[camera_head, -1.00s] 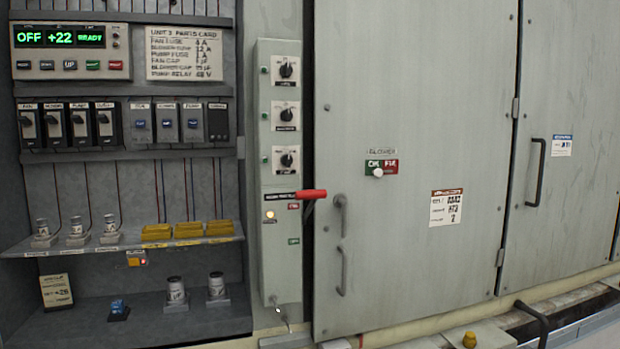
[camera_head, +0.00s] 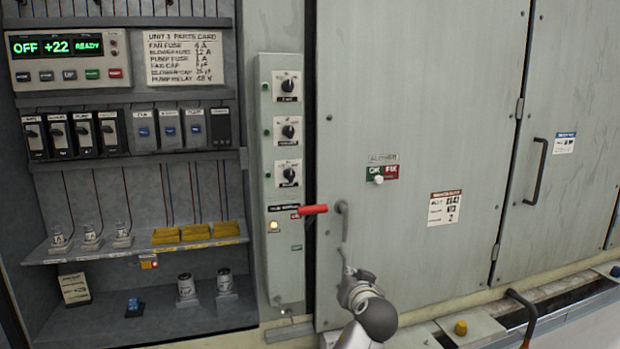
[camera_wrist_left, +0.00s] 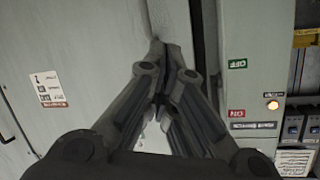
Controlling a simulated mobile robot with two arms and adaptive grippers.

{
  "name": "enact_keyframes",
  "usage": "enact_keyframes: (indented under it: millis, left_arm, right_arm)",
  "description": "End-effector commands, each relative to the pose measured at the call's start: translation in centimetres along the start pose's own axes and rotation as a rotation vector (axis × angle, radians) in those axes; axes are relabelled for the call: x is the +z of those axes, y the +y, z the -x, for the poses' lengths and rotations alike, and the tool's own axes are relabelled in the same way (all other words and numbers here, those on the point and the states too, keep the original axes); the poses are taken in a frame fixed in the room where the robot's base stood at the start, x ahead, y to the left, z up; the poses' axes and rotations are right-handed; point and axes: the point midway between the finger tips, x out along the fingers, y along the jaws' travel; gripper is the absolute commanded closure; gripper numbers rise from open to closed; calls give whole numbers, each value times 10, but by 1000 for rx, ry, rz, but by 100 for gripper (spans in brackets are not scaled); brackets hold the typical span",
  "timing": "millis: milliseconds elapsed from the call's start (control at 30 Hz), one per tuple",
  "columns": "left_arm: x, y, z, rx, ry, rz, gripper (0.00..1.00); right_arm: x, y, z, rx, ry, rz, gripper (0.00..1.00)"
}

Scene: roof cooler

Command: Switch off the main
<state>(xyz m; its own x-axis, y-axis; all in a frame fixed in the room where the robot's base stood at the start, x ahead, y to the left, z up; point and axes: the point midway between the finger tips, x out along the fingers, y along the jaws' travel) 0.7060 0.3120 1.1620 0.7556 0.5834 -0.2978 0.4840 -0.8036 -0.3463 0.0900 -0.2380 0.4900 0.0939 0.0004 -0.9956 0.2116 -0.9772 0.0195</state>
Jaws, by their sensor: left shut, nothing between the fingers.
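The main switch is a red lever (camera_head: 312,210) on the narrow grey control panel (camera_head: 285,180). It sticks out to the right, level with the red ON label (camera_head: 295,214), above the green OFF label (camera_head: 296,247). A lit lamp (camera_head: 273,226) sits beside it. My left gripper (camera_head: 350,272) is low in front of the door, below and right of the lever. In the left wrist view my left gripper (camera_wrist_left: 166,75) is shut and empty. That view shows the OFF label (camera_wrist_left: 237,64) and ON label (camera_wrist_left: 236,113) upside down; the lever is not visible there. My right gripper is not in view.
A large grey door (camera_head: 420,130) fills the middle, with an upright handle (camera_head: 342,218) close right of the lever. Open shelves (camera_head: 150,250) with fuses and relays are at the left. The display (camera_head: 57,47) reads OFF +22 READY. A yellow knob (camera_head: 461,328) is at the lower right.

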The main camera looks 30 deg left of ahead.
Motion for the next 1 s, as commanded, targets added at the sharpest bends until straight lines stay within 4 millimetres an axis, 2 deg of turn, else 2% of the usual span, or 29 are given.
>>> enact_keyframes:
  millis: [33, 100, 200, 300, 433, 767, 867, 1000]
  left_arm:
    - [-56, -32, 21, -51, 49, 76, 100]
    - [-104, -67, 46, -114, 95, 171, 100]
    - [-149, -109, 77, -182, 142, 286, 100]
    - [-172, -135, 98, -222, 169, 364, 100]
    - [-182, -149, 110, -243, 182, 408, 100]
    - [-182, -149, 109, -244, 182, 408, 100]
    - [-183, -152, 104, -245, 181, 405, 100]
    - [-187, -158, 85, -248, 180, 403, 100]
  right_arm:
    - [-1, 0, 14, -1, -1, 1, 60]
    - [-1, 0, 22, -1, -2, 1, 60]
    - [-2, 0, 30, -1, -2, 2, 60]
    - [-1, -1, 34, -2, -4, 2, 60]
    - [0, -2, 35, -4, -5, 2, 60]
    - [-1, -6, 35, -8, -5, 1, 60]
    - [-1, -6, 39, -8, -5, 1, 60]
    - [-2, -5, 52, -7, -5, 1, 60]
